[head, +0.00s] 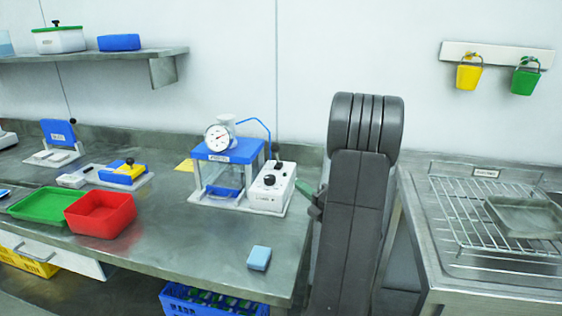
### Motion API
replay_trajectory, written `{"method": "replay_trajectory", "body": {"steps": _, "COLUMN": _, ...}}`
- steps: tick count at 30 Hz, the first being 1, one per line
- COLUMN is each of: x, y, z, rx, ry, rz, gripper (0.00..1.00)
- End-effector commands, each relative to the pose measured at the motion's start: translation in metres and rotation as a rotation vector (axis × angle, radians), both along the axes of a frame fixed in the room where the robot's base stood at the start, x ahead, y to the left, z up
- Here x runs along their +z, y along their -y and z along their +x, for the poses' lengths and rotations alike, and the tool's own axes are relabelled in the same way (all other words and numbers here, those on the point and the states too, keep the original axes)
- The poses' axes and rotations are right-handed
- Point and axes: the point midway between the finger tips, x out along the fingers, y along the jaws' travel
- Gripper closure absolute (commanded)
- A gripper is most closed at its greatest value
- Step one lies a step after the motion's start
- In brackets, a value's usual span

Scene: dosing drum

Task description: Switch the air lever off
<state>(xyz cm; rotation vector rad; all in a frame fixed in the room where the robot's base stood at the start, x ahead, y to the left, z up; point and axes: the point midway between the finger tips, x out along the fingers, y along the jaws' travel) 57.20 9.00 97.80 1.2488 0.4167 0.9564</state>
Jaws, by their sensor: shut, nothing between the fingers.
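A white control box (270,188) stands on the steel bench, at the right side of a blue-and-white dosing stand (228,150). Its top carries a dark round knob (269,180) and a small dark part near its back edge. I cannot tell from this view which part is the air lever or how it is set. My grey arm rises in front, right of the box. My gripper's fingers do not show; they may be hidden behind the arm. A small dark and green part (308,192) sticks out left of the arm, close to the box; I cannot tell what it is.
A pressure gauge (217,138) and a blue hose (257,127) are at the stand. A light-blue block (259,258) lies near the bench's front edge. A red tray (101,213) and green tray (42,205) are left. A wire rack (475,215) is right.

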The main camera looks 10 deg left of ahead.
Motion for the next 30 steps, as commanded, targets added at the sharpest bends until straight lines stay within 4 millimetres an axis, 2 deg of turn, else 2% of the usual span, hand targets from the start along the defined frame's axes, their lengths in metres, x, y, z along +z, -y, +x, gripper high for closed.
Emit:
{"method": "replay_trajectory", "body": {"steps": 5, "x": 0.003, "y": -0.008, "z": 0.005, "rx": 0.002, "ry": -0.001, "rz": 0.000, "gripper": 1.00}}
{"method": "replay_trajectory", "body": {"steps": 8, "x": 0.007, "y": -0.020, "z": 0.013, "rx": 0.005, "ry": 0.000, "rz": 0.001, "gripper": 1.00}}
{"method": "replay_trajectory", "body": {"steps": 19, "x": 0.025, "y": -0.082, "z": 0.057, "rx": 0.004, "ry": -0.001, "rz": 0.001, "gripper": 1.00}}
{"method": "replay_trajectory", "body": {"steps": 24, "x": 0.034, "y": -0.083, "z": 0.080, "rx": -0.001, "ry": -0.001, "rz": 0.000, "gripper": 1.00}}
{"method": "replay_trajectory", "body": {"steps": 30, "x": 0.037, "y": -0.085, "z": 0.092, "rx": -0.001, "ry": -0.001, "rz": 0.000, "gripper": 1.00}}
